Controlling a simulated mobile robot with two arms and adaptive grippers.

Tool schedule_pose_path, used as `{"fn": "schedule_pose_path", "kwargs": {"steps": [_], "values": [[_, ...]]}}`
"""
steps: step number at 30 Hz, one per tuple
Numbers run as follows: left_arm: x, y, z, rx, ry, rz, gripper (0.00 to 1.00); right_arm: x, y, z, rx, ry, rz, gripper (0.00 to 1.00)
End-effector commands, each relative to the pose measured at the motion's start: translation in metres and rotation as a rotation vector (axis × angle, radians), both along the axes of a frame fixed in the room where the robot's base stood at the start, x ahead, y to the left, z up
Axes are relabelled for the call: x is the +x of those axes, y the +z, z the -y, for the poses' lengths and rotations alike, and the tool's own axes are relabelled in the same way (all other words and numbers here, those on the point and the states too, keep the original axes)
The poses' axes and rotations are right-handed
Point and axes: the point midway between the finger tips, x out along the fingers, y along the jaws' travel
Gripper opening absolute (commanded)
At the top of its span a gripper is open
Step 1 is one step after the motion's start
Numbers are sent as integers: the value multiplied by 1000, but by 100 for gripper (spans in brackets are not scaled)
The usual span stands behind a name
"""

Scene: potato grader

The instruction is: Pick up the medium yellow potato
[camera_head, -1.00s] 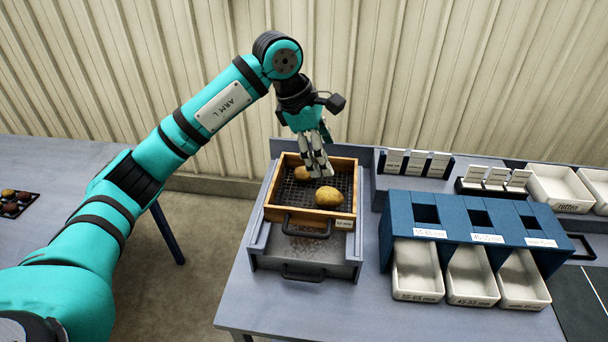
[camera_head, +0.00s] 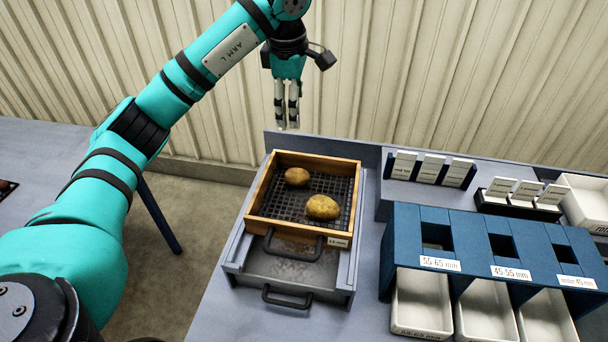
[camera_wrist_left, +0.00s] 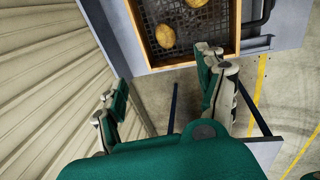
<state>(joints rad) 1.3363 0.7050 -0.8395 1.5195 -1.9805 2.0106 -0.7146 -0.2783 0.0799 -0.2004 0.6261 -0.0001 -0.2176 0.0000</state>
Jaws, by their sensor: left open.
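Two yellow-brown potatoes lie apart on the dark mesh of a wooden-framed sieve (camera_head: 253,200). The smaller potato (camera_head: 297,177) is toward the back left; the larger one (camera_head: 322,207) is nearer the front right. Which one counts as medium is not marked. My left gripper (camera_head: 287,127) is open and empty, fingers pointing down, above and behind the sieve's back edge. In the left wrist view its fingers (camera_wrist_left: 165,75) are spread, with one potato (camera_wrist_left: 165,36) beyond them and another (camera_wrist_left: 197,4) cut by the top edge. My right gripper is out of view.
The sieve sits on a grey stand with handles (camera_head: 287,299) at the front. To the right is a blue box (camera_head: 470,225) with square openings and white bins (camera_head: 421,302) below. White cards (camera_head: 433,168) in holders and a white tray (camera_head: 585,200) stand behind. A ribbed wall (camera_head: 430,80) closes the back.

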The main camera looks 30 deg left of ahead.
Motion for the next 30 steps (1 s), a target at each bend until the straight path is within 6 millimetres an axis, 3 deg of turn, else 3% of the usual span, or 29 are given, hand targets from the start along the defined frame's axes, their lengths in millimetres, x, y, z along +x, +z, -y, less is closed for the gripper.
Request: {"fn": "schedule_pose_path", "kwargs": {"steps": [1, 9, 14, 20, 30], "values": [[0, -13, 0, 0, 0, 0, 73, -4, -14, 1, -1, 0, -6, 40], [0, -49, 0, -1, 0, 0, 73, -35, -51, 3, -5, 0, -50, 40], [0, -63, 0, -1, 0, 1, 73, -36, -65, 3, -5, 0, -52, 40], [2, -79, 1, -2, -3, -4, 73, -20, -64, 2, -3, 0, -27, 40], [13, -146, -4, -2, 0, -7, 73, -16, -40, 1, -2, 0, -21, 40]]}}
